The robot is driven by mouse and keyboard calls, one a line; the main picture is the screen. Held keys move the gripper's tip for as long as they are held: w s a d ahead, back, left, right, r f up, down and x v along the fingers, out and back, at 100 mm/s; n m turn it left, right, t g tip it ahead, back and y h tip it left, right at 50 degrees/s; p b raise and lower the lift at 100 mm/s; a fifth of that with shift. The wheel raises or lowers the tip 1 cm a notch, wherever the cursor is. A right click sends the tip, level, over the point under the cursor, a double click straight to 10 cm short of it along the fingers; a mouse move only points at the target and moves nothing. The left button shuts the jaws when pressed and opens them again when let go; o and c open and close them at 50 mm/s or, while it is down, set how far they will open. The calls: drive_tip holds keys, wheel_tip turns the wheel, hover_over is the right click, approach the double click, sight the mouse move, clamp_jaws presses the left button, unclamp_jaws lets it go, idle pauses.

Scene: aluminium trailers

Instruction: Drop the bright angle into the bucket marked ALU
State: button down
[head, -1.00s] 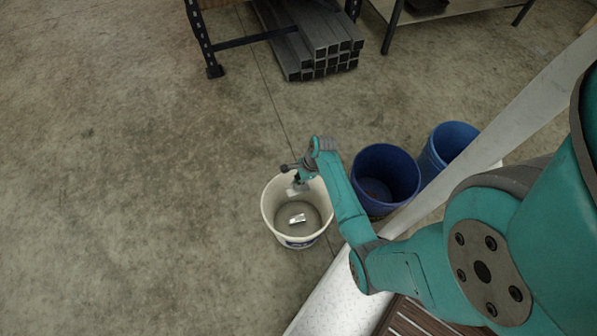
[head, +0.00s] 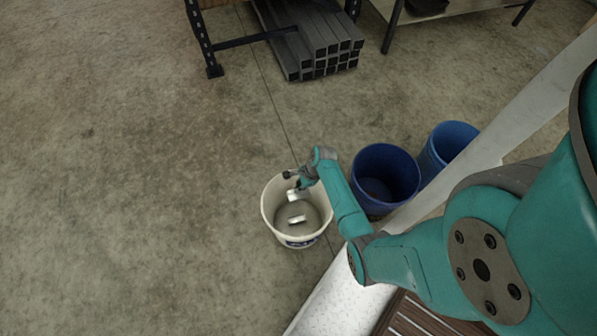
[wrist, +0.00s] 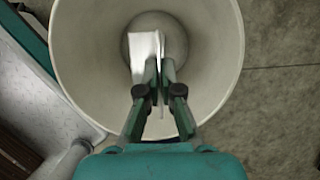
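The white bucket (head: 268,217) stands on the concrete floor, with a partly readable blue label (head: 301,243) on its near side. My gripper (head: 297,186) is at the bucket's mouth, pointing down. In the wrist view my gripper (wrist: 160,68) is shut on the bright angle (wrist: 144,47); one thin leg runs between the fingers and the other lies flat to the left. The held angle also shows in the head view (head: 292,196), over the bucket's opening. Another bright metal piece (head: 297,219) lies at the bucket's bottom.
Two blue buckets, one nearer (head: 386,152) and one farther (head: 452,138), stand to the right. A pale rail (head: 530,105) runs beside them. Stacked square tubes (head: 318,45) lie under a rack at the back. The floor at left is clear.

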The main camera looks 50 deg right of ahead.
drive_tip(key=c, duration=1.2)
unclamp_jaws()
drive_tip(key=shift+c, duration=0.2)
drive_tip(key=v, duration=1.2)
